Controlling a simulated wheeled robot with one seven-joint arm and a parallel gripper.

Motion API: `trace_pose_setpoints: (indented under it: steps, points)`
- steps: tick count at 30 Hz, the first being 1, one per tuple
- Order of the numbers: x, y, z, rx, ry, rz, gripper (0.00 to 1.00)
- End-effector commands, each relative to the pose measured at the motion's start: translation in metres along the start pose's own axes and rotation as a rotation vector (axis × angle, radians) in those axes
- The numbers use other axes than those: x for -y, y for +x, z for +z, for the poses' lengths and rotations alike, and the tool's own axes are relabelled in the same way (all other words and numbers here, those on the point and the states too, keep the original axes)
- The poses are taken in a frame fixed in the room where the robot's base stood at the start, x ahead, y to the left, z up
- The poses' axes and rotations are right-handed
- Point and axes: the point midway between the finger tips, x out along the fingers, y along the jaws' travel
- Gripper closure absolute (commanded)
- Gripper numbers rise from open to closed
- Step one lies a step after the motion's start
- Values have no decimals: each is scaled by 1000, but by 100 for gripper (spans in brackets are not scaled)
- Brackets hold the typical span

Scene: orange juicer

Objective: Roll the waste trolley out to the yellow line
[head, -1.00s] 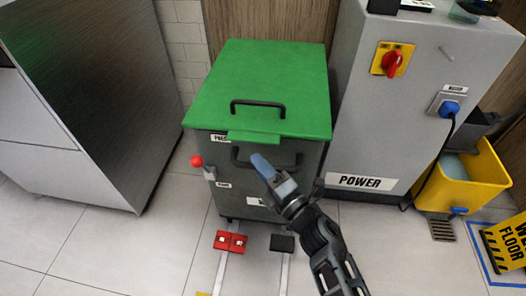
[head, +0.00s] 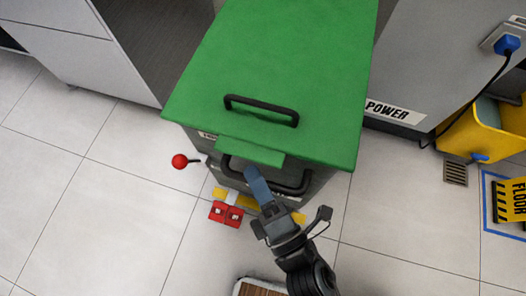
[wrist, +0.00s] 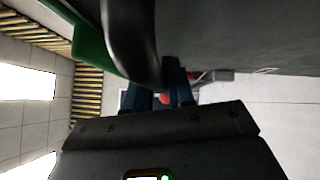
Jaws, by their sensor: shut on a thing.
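The waste trolley (head: 250,75) is a dark grey bin with a green lid, upright on the floor. A black handle stands on its lid, and a black bar handle (head: 295,188) runs across its front. My gripper (head: 257,180) is at the front bar, shut on it. In the wrist view the dark bar (wrist: 130,40) curves down to my blue fingers (wrist: 160,95). The yellow line (head: 235,198) shows at the trolley's front foot, partly hidden by trolley and arm. A red pedal block (head: 226,213) sits low at the front. A red ball knob (head: 180,161) sticks out at the left.
A grey cabinet marked POWER (head: 420,60) stands right of the trolley, with a blue plug and cable. A yellow bucket (head: 485,125) and floor sign (head: 512,198) are further right. A brown, white-edged thing (head: 262,288) lies at the bottom. Floor at left is clear.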

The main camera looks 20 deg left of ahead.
Motion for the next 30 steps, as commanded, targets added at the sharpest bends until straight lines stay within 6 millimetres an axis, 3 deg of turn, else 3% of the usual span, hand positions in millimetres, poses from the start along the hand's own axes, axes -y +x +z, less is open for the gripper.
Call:
trace_pose_setpoints:
  steps: [14,15,20,30]
  points:
    - [0,-5,-4,2,0,-3,100]
    - [0,-5,-4,2,0,-3,74]
    - [0,-5,-4,2,0,-2,58]
    - [-1,-11,-5,1,1,-2,57]
